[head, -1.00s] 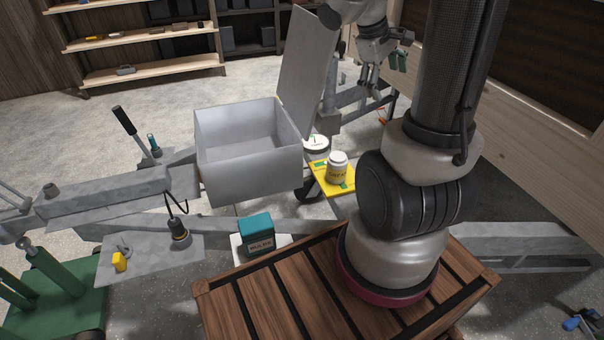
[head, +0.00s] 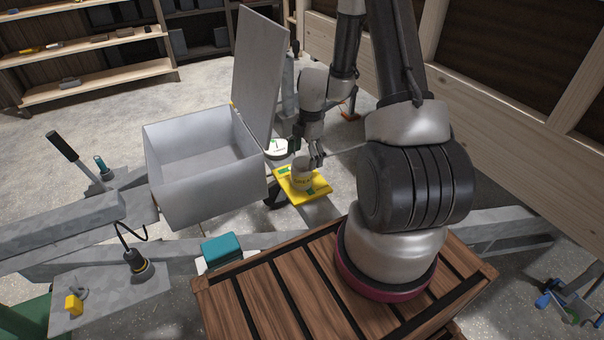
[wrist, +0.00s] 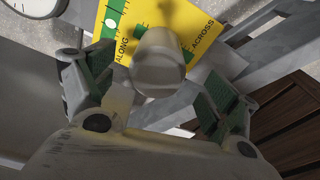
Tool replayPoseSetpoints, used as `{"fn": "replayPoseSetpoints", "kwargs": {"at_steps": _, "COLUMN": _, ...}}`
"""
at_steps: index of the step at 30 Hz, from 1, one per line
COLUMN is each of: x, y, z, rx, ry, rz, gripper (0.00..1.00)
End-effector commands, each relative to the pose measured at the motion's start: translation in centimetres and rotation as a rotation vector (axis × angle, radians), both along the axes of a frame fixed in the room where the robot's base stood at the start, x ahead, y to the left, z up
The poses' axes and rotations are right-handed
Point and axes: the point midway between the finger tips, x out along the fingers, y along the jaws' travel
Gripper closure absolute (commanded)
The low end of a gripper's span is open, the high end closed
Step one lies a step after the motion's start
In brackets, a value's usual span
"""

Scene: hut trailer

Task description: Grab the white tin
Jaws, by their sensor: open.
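The white tin (head: 301,176) stands upright on a yellow board (head: 322,190) to the right of the open grey box. In the wrist view the tin (wrist: 157,65) shows from above, between and just beyond the two fingers. My gripper (head: 308,152) is open at the tin, its fingers apart on either side of it in the wrist view (wrist: 155,100). I cannot tell whether a finger touches the tin.
The grey box (head: 205,190) with its raised lid (head: 258,75) stands left of my gripper. A round white dial (head: 277,147) lies behind the yellow board. A teal box (head: 221,249) sits in front, by the slatted wooden crate top (head: 290,300). Metal trailer beams run around these.

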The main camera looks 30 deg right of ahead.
Motion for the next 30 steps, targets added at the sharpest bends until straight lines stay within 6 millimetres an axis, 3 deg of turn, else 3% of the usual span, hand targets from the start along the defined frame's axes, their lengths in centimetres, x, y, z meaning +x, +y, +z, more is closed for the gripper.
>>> {"fn": "replayPoseSetpoints", "kwargs": {"at_steps": 12, "x": -0.1, "y": 1.1, "z": -5.1, "rx": 0.001, "ry": -0.002, "rz": -0.002, "gripper": 0.13}}
{"fn": "replayPoseSetpoints", "kwargs": {"at_steps": 26, "x": -0.1, "y": 1.0, "z": -6.1, "rx": -0.003, "ry": -0.003, "rz": 0.0, "gripper": 0.13}}
{"fn": "replayPoseSetpoints", "kwargs": {"at_steps": 30, "x": -0.1, "y": 1.1, "z": -6.1, "rx": -0.003, "ry": -0.003, "rz": 0.0, "gripper": 0.38}}
